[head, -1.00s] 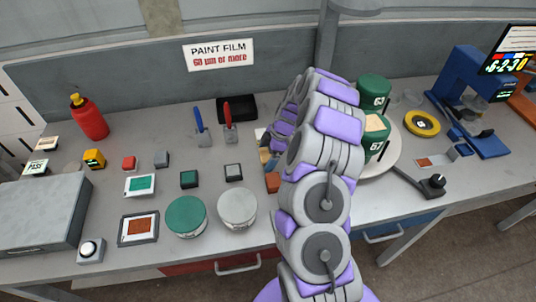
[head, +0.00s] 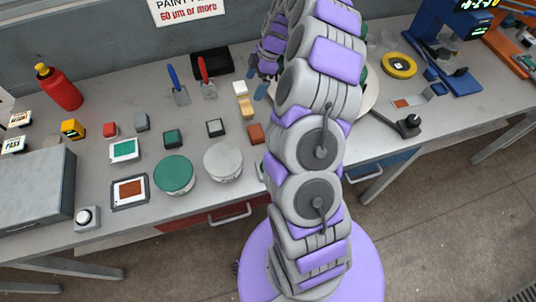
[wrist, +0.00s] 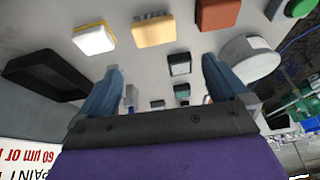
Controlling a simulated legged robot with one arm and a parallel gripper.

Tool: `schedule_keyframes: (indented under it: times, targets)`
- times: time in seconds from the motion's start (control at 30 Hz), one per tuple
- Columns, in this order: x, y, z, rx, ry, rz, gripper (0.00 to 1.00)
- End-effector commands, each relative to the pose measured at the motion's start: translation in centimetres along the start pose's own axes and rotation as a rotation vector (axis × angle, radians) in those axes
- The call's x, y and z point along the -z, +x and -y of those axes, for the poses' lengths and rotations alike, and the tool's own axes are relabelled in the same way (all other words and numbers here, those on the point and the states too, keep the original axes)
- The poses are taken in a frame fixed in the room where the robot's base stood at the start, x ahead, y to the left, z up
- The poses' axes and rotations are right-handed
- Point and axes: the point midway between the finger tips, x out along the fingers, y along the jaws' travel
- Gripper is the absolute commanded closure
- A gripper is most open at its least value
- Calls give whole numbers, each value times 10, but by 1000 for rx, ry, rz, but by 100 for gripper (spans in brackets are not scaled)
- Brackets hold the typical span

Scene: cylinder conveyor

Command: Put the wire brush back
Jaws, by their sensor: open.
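A tan wooden block (head: 245,106), likely the wire brush, lies on the bench between a white block and a rust-red block. It also shows in the wrist view (wrist: 153,30), with a small ridged edge; I cannot clearly make out its bristles. My gripper (wrist: 162,66) is open and empty, its two blue fingers spread apart. The tan block shows beyond the fingertips in the wrist view, apart from them. In the head view my gripper (head: 262,90) is beside the tan block, to its right, partly hidden by my arm.
A white block (head: 239,88) and a rust-red block (head: 256,133) lie close to the tan block. A grey-lidded can (head: 222,161) stands in front.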

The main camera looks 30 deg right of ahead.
Motion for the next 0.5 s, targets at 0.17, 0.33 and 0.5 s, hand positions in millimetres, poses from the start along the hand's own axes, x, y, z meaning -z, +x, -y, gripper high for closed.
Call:
schedule_keyframes:
  times: [0.17, 0.33, 0.5]
  targets:
    - [66, -23, 36, 35, 79, 1, 0]
    - [123, -44, 91, 74, 204, 39, 0]
    - [158, -60, 153, 95, 347, 108, 0]
